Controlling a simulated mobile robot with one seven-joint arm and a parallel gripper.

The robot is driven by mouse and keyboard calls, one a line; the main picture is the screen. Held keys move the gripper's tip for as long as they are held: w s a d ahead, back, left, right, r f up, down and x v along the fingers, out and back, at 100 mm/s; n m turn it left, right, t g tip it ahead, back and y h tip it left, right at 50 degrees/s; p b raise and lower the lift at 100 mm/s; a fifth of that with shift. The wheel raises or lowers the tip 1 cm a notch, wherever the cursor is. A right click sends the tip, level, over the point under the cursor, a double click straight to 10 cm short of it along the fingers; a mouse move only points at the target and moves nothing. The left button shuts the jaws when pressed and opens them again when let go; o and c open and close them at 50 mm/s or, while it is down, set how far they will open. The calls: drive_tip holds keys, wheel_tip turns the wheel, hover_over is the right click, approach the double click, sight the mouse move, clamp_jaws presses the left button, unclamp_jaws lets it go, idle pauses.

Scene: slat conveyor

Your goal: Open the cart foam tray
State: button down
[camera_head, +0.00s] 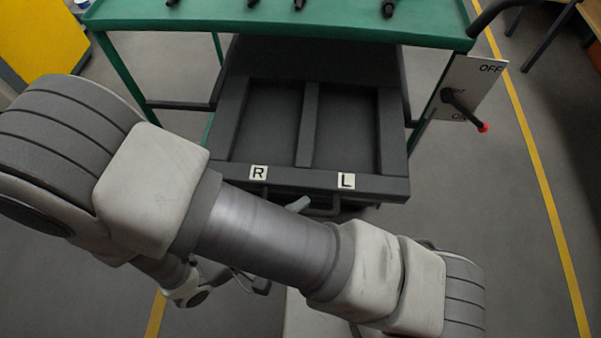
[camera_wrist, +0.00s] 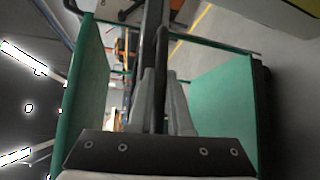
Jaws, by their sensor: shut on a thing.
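The foam tray (camera_head: 311,125) is dark grey with two empty compartments, labelled R and L on its front edge. In the head view it sits out in front of the green cart (camera_head: 280,22), below the cart's top. A thin dark handle (camera_head: 322,212) runs along its front. My gripper (camera_wrist: 158,80) is at this handle, with its two grey fingers closed around a dark bar in the wrist view. In the head view my arm hides most of the gripper; only a pale fingertip shows by the handle.
A switch panel (camera_head: 472,85) marked OFF and ON, with a red-tipped lever, is at the cart's right. Several black items stand on the cart top. A yellow cabinet (camera_head: 40,38) is at the upper left. Grey floor lies open to the right of the tray.

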drive_tip(key=s, duration=0.6)
drive_tip(key=shift+s+a, duration=0.15)
drive_tip(key=shift+s, duration=0.1)
drive_tip(key=c, duration=0.8)
unclamp_jaws()
drive_tip(key=shift+c, duration=0.2)
drive_tip(key=p+v, duration=0.2)
drive_tip(key=v, duration=1.5)
drive_tip(key=shift+s+p, duration=0.15)
drive_tip(key=shift+p, duration=0.15)
drive_tip(key=shift+a, duration=0.15)
